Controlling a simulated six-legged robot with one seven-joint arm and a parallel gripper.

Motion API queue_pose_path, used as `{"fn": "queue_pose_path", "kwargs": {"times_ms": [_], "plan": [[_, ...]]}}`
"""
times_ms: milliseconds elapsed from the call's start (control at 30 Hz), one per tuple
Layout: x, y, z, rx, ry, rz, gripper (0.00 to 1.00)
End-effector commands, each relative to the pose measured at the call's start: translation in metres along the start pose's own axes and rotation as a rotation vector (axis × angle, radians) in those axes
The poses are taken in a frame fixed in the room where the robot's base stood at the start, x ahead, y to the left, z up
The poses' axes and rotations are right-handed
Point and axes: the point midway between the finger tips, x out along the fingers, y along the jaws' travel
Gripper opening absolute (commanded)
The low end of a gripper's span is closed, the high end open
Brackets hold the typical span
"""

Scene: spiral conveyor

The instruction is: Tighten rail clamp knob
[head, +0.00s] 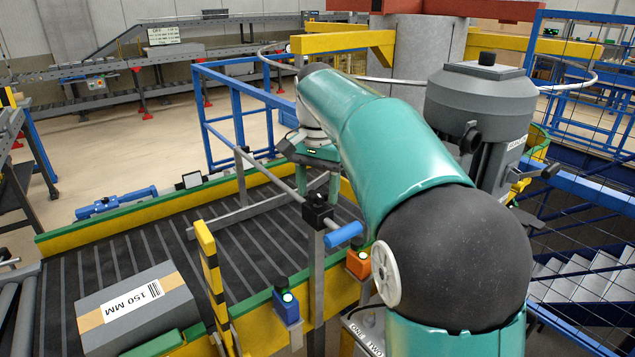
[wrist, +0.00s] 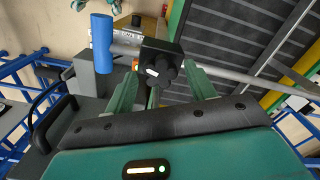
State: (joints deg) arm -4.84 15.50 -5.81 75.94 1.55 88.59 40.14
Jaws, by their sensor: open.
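The rail clamp is a black block (head: 318,212) on a grey rod above a grey post in the head view. A blue cylindrical handle (head: 343,235) sits at the rod's near end. In the wrist view the black clamp knob (wrist: 167,72) shows on the block, with the blue handle (wrist: 102,43) to its left. My gripper (head: 318,190) has teal fingers pointing down just above the clamp. In the wrist view my gripper (wrist: 160,80) is open and empty, its fingers to either side of the knob. I cannot tell whether a finger touches the block.
A grey parcel marked 150 MM (head: 137,308) lies on the dark roller conveyor (head: 90,255). A yellow-black striped post (head: 212,280), a blue button box (head: 287,305) and an orange one (head: 358,264) stand near the clamp. A grey motor (head: 478,100) stands at the right.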

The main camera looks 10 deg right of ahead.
Motion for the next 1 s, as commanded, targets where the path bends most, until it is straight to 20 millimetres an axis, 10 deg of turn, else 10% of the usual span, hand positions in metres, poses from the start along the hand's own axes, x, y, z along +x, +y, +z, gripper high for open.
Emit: {"fn": "queue_pose_path", "kwargs": {"times_ms": [1000], "plan": [[-0.137, 0.000, 0.000, 0.000, 0.001, -0.001, 0.55]]}}
